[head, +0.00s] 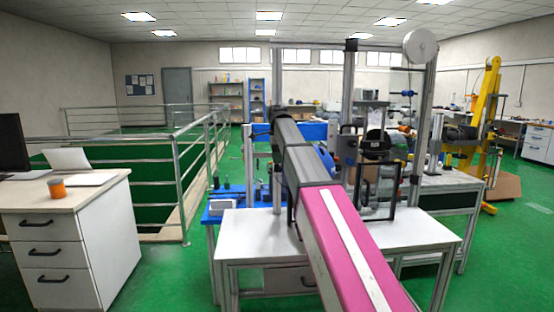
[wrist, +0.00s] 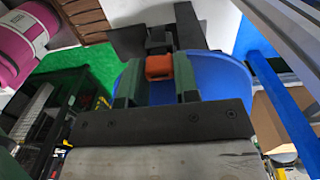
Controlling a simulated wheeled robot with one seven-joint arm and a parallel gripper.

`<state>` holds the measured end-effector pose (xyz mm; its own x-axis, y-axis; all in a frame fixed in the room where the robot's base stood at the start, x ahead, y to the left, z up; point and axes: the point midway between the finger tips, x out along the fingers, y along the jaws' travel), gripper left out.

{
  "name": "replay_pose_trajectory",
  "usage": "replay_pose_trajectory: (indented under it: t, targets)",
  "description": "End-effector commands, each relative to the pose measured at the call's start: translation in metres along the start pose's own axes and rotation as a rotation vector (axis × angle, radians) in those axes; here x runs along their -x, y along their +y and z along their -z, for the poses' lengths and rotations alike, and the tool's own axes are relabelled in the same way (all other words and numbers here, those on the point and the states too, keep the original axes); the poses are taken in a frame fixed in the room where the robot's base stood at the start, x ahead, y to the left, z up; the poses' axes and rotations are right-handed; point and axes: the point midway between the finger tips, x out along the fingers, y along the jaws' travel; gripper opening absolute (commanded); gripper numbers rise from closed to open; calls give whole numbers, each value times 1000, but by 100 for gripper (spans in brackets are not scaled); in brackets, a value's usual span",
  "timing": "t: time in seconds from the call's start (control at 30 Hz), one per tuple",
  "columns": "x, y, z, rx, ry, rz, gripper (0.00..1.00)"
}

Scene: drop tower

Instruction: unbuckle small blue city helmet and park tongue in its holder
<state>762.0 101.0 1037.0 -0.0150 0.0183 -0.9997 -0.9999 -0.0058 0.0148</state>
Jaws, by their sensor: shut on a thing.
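In the wrist view my gripper (wrist: 158,84) is shut on a small orange buckle part (wrist: 159,66), held between its two fingers. I cannot tell whether this part is the tongue or the housing. The blue helmet (wrist: 220,82) lies directly behind the fingers, its rounded shell partly covered by them. Dark blocky pieces (wrist: 128,41) stand just beyond the orange part. In the head view only a sliver of the blue helmet (head: 326,162) shows beside my arm, and my gripper is hidden. I cannot make out a tongue holder for certain.
A white table (head: 245,235) stands below my arm. A metal frame (head: 421,130) with a black fixture (head: 376,150) rises to the right. A railing (head: 180,190) and a white drawer desk (head: 55,250) are at left. Green floor between them is clear.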

Motion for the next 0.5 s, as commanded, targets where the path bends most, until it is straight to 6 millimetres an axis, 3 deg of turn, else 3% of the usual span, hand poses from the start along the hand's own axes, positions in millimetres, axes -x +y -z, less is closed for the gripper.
replay_pose_trajectory:
  t: [0.5]
  targets:
    - [18,0,0,0,0,1,16]
